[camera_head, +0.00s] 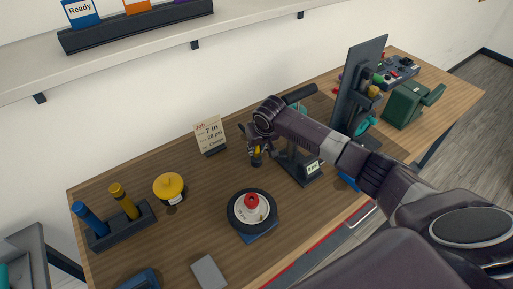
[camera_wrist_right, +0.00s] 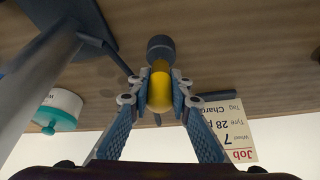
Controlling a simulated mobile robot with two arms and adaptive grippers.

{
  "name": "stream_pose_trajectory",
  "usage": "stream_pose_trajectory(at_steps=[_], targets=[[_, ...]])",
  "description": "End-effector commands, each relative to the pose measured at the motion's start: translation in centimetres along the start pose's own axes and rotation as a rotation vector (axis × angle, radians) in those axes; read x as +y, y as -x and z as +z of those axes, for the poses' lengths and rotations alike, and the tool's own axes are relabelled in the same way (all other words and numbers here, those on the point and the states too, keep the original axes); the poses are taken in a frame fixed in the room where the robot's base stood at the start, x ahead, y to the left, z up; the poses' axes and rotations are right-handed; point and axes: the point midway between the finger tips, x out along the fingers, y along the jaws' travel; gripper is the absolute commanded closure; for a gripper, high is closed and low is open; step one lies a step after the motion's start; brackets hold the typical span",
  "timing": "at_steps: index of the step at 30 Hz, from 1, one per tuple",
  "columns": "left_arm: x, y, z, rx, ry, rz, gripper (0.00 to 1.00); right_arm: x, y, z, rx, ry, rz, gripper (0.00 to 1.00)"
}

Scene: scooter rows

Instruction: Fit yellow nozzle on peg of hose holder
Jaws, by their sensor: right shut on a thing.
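My right gripper (camera_head: 257,150) is shut on the yellow nozzle (camera_head: 257,158) and holds it over the middle of the bench, left of a dark stand (camera_head: 303,168). In the right wrist view, the gripper (camera_wrist_right: 160,85) pinches the nozzle's rounded yellow body (camera_wrist_right: 159,92) between its two fingers. A dark grey round end (camera_wrist_right: 161,46) of the nozzle sticks out past the fingertips. A thin dark rod (camera_wrist_right: 117,60) projects from the stand toward the nozzle, apart from it. I cannot tell whether this rod is the hose holder's peg. My left gripper is not in view.
A job card (camera_head: 210,135) stands behind and left of the gripper. A wheel (camera_head: 251,211) lies in front. A yellow-lidded pot (camera_head: 170,187) and a rack (camera_head: 122,229) stand left. A tall dark panel (camera_head: 358,85) and green vise (camera_head: 406,103) are at right.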

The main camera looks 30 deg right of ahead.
Motion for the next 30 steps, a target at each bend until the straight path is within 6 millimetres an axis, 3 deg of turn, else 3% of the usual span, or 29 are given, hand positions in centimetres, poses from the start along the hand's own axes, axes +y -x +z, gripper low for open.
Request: stream_pose_trajectory(at_steps=[23, 24, 30], targets=[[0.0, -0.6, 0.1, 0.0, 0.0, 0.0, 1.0, 0.0, -1.2, 0.5, 0.0, 0.0, -0.001, 1.0], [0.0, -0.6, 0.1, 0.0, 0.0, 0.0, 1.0, 0.0, -1.2, 0.5, 0.0, 0.0, -0.001, 0.79], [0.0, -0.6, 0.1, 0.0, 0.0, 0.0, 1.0, 0.0, -1.2, 0.5, 0.0, 0.0, 0.0, 0.61]])
